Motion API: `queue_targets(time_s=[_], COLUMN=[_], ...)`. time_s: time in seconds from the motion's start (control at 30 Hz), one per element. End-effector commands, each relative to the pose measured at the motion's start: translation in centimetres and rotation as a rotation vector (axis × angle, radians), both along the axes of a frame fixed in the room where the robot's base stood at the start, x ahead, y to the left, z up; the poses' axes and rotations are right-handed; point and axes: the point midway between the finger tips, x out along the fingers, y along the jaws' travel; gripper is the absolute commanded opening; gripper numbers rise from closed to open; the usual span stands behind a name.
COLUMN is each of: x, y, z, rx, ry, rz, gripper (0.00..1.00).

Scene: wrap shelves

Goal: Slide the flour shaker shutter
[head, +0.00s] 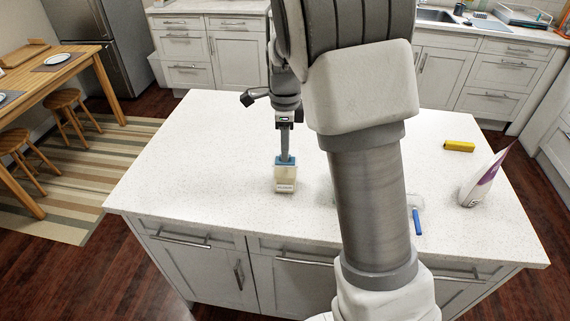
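The flour shaker (285,182) stands upright on the white island countertop. The shutter itself cannot be made out.
The left of the countertop is clear. A wooden table (50,75) stands far left.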

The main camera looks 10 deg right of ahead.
Motion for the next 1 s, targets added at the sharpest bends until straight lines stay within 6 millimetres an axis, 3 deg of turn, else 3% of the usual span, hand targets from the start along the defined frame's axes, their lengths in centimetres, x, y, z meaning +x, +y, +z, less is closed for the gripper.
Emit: queue_targets(time_s=[1.0], x=[0.01], y=[0.02], z=[-1.34], rx=[0.001], ry=[-0.001], rz=[0.0], gripper=[0.28])
